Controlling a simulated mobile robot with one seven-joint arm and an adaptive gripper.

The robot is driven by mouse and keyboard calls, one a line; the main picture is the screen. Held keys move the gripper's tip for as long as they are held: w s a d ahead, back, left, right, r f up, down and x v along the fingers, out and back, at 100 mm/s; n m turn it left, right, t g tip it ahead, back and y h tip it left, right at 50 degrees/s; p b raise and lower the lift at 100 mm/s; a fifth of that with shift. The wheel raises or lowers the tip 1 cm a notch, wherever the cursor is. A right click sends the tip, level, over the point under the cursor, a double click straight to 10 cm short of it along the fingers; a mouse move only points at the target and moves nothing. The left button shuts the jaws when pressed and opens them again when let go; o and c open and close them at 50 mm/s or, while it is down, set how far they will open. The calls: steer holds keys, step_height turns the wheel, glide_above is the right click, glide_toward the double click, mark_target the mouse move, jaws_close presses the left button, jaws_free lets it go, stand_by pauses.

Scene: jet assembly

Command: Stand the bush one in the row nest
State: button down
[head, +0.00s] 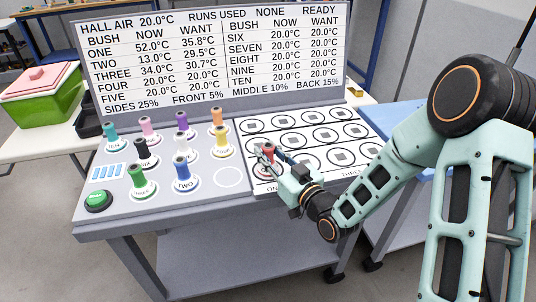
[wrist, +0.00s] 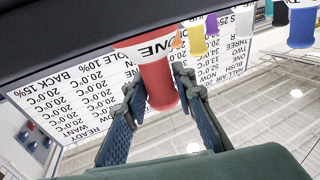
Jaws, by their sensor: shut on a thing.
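Bush one is a red spool with a white band marked ONE. In the wrist view, bush one (wrist: 155,78) hangs between the two blue finger pads of my gripper (wrist: 158,102). In the head view, bush one (head: 268,149) looks upright, and my gripper (head: 268,155) is shut on it over the front left of the nest board. The row nest board (head: 243,127) is a white panel with rows of black rings around grey squares. The arm and gripper hide part of its front row. I cannot tell whether bush one touches the board.
Several coloured bushes stand left of the board, with blue bush two (head: 183,178) and green bush three (head: 141,183) in front. An empty white ring (head: 229,177) lies beside bush two. A green button (head: 98,201) sits at front left. The readout board (head: 215,60) rises behind.

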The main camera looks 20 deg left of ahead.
steer(key=shift+f+b, duration=0.15)
steer(key=shift+b, duration=0.15)
steer(key=c, duration=1.6)
jaws_free()
steer(key=shift+r, duration=0.2)
steer(key=shift+s+d+p, duration=0.1)
steer(key=shift+d+p, duration=0.05)
steer(key=shift+p, duration=0.2)
steer(key=p+v, duration=0.3)
steer(key=v, duration=0.8)
steer(key=shift+s+d, duration=0.2)
steer(key=shift+d, duration=0.1)
